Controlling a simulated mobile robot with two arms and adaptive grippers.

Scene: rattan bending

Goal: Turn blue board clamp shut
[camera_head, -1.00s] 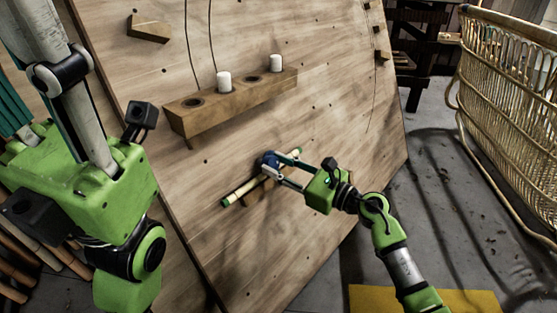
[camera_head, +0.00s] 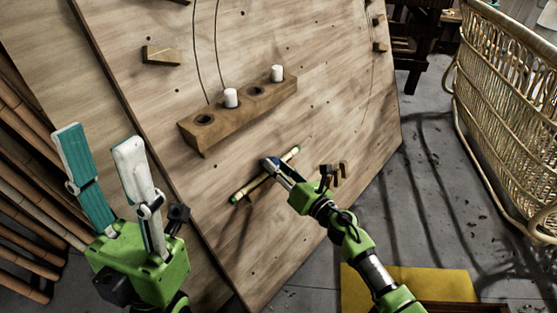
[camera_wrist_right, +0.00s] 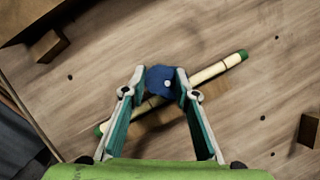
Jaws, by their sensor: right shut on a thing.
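The blue clamp (camera_wrist_right: 160,79) is on the wooden board (camera_head: 330,130), over a light rattan rod with green ends (camera_wrist_right: 218,69). In the right wrist view the clamp sits between the fingers of my right gripper (camera_wrist_right: 159,82), which is shut on it. In the head view the rod (camera_head: 252,187) lies slanted across the lower board, and my right gripper (camera_head: 272,167) reaches it from the lower right, largely covering the clamp. My left gripper (camera_head: 98,147) is open and empty at the left, its fingers pointing up, apart from the board.
A wooden ledge (camera_head: 220,128) with holes and two white cylinders is fixed on the board above the rod. Small wooden blocks (camera_head: 160,57) stick out elsewhere. Bamboo poles (camera_head: 30,200) stand at the left. A wicker basket (camera_head: 505,110) stands at the right.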

